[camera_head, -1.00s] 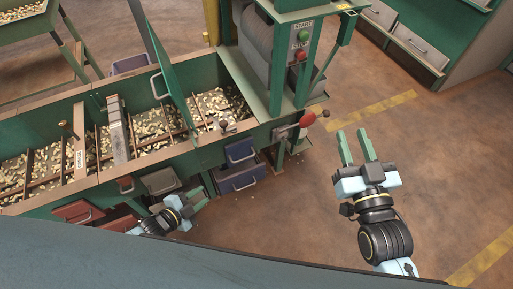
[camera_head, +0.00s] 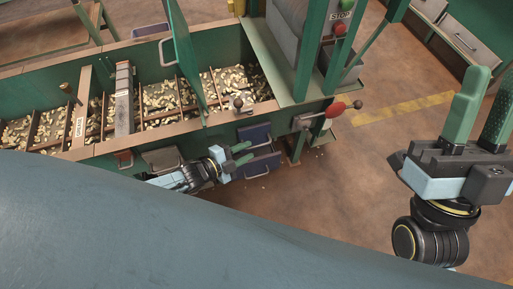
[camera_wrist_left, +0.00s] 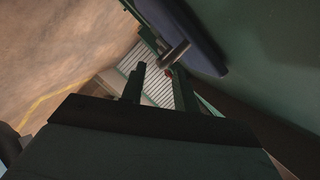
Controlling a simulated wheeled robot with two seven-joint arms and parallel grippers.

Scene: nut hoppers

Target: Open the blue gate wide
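A blue gate (camera_head: 253,134) with a bar handle is on the front wall of the green hopper (camera_head: 100,152). A second blue, handled front (camera_head: 262,166) sits just below it; I cannot tell whether it is a bin. My left gripper (camera_head: 247,153) is open and empty in front of these, its fingers pointing right. In the left wrist view a blue panel (camera_wrist_left: 188,32) with a short grey handle (camera_wrist_left: 174,54) lies just ahead of the open fingers (camera_wrist_left: 157,80); contact is not clear. My right gripper (camera_head: 490,95) is open and empty at the right.
A red-knobbed lever (camera_head: 335,109) sticks out right of the blue gate. A ball-ended lever (camera_head: 238,103) stands on the hopper rim. A tall green panel (camera_head: 186,60) rises above the nuts. A green post with a STOP button (camera_head: 341,29) stands behind. Floor at the right is clear.

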